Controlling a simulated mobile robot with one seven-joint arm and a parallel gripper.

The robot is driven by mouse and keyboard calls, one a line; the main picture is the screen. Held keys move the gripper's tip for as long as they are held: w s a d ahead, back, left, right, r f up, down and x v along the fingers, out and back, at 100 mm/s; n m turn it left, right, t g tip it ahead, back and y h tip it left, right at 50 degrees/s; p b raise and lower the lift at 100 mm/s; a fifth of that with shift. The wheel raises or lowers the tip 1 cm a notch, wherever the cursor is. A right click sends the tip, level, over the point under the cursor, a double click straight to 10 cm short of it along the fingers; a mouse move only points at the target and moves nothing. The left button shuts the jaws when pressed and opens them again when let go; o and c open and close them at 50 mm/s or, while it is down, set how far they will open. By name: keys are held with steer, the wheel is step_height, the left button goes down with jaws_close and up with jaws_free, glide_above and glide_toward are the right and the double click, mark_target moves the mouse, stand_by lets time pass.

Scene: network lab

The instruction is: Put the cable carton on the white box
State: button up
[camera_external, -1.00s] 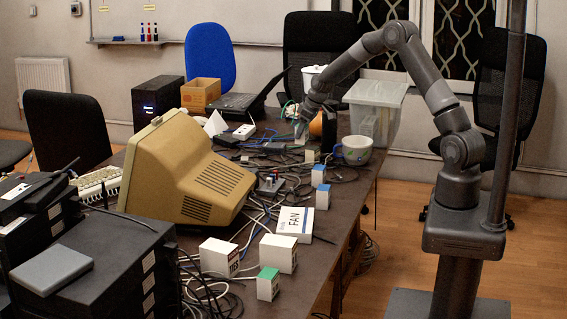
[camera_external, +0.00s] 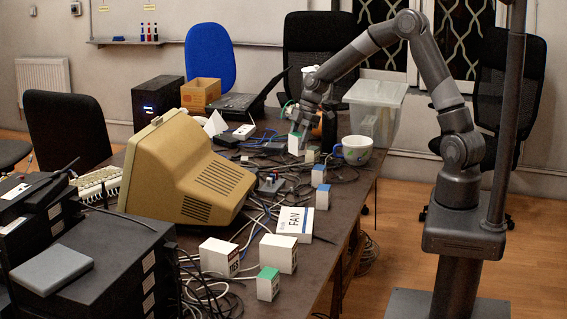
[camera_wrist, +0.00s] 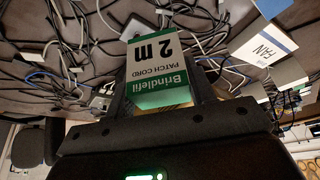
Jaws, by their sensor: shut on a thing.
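My gripper (camera_external: 302,128) is shut on a small white carton with a green top (camera_external: 295,145), held above the far part of the cluttered table. In the wrist view the same cable carton (camera_wrist: 160,58) sits between the fingers, its label reading "Brindlefil PATCH CORD 2 m". A flat white box marked FAN (camera_external: 296,223) lies nearer on the table, by the right edge; it also shows at the upper right of the wrist view (camera_wrist: 262,48).
Small blue-topped cartons (camera_external: 322,197) and another green-topped carton (camera_external: 268,284) stand along the table. A white bowl (camera_external: 357,150) and a clear bin (camera_external: 376,103) are right of my gripper. A beige monitor (camera_external: 190,175) and loose cables crowd the left and middle.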

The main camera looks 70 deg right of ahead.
steer(key=s+a+r+n+g, duration=0.15)
steer(key=s+a+n, duration=0.3)
steer(key=a, duration=0.45)
steer(key=n+g, duration=0.3)
steer(key=n, duration=0.5)
glide_above(297, 223)
steer(key=d, duration=0.3)
steer(key=shift+m+y, duration=0.25)
steer(key=shift+y, duration=0.05)
steer(key=f, duration=0.5)
steer(key=shift+w+f, duration=0.35)
steer(key=shift+w, duration=0.05)
steer(key=shift+w+a+f, duration=0.1)
steer(key=shift+a+f, duration=0.25)
steer(key=shift+a, duration=0.1)
steer(key=shift+f, duration=1.9)
steer(key=shift+f, duration=0.15)
steer(key=o, duration=1.1)
steer(key=shift+c, duration=0.2)
